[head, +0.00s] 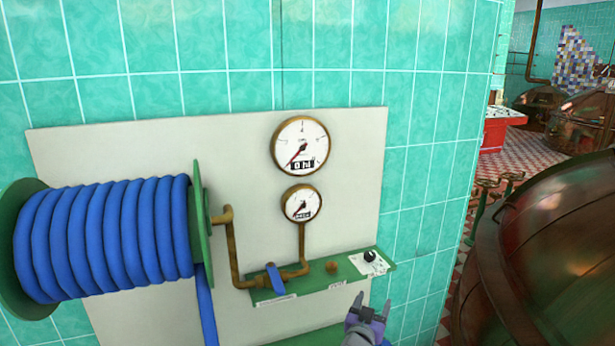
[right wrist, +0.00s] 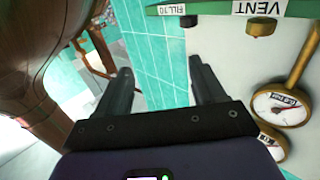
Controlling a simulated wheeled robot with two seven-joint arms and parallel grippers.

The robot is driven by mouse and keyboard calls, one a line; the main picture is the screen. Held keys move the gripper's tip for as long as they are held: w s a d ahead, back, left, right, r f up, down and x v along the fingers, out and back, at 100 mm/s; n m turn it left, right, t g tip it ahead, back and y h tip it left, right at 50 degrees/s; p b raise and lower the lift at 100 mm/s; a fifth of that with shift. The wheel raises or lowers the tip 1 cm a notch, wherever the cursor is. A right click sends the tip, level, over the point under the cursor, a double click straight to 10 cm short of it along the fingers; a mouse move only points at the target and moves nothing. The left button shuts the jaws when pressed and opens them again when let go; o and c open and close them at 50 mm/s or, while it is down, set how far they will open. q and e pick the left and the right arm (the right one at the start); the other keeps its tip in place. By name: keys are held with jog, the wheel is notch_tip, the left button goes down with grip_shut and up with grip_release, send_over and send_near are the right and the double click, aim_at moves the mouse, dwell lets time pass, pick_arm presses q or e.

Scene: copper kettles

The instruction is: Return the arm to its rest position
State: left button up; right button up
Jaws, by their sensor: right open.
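My right gripper (head: 368,310) is at the bottom centre of the head view, just below the right end of the green shelf (head: 330,280). Its two fingers are apart with nothing between them. In the right wrist view the open fingers (right wrist: 165,88) point toward the teal tiles and the grey panel (right wrist: 245,70). The green shelf shows along the top of that view, with labels reading VENT and FILL TO. I cannot tell whether the gripper touches anything. My left gripper is in neither view.
A blue hose reel (head: 105,240) hangs at the left. Two round gauges (head: 300,146) (head: 301,204), brass pipes, a blue-handled valve (head: 275,278) and a black knob (head: 370,257) are on the panel. A large copper kettle (head: 545,260) bulges at the right. A red table (head: 495,130) stands farther back.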

jog(key=s+f+n+g+y, duration=0.1)
jog(key=s+f+g+y, duration=0.1)
jog(key=s+f, duration=0.5)
jog(key=s+f+n+g+y, duration=0.1)
jog(key=s+f+g+y, duration=0.15)
jog(key=f, duration=0.85)
jog(key=s+f+g+y, duration=0.25)
jog(key=s+f, duration=0.25)
jog(key=f, duration=0.4)
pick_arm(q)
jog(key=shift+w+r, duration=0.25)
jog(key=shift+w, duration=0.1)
pick_arm(e)
jog(key=s+a+f+g+y, duration=0.1)
jog(key=s+a+f+g, duration=0.1)
jog(key=s, duration=0.6)
jog(key=s+a+f+g+y, duration=0.2)
jog(key=s+a+g, duration=0.1)
jog(key=s, duration=0.5)
jog(key=s+a+f+g+y, duration=0.2)
jog(key=s+a+f+g, duration=0.1)
jog(key=s, duration=0.6)
jog(key=shift+n+g, duration=0.3)
jog(key=shift+g, duration=0.1)
